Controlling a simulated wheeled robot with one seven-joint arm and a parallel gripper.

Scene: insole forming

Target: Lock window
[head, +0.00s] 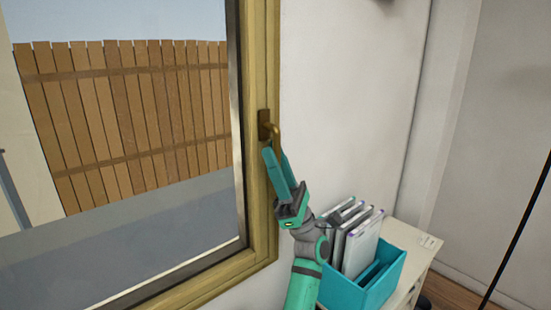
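The window (140,120) fills the left side of the head view, in a yellowish wooden frame (257,60). It looks closed in its frame. A bronze handle (276,133) sits on a dark plate on the right side of the frame, and its grip bends downward. My gripper (274,151) reaches up from below, with its teal fingertips at the lower end of the handle. The fingers overlap the handle's end, hiding it. I cannot tell whether they are shut on it or only around it.
A teal file holder (368,290) with several upright folders (358,242) stands on a white cabinet (424,240), close to the right of my arm. A white wall (340,90) is beside the window. A thin black pole (515,240) crosses the far right.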

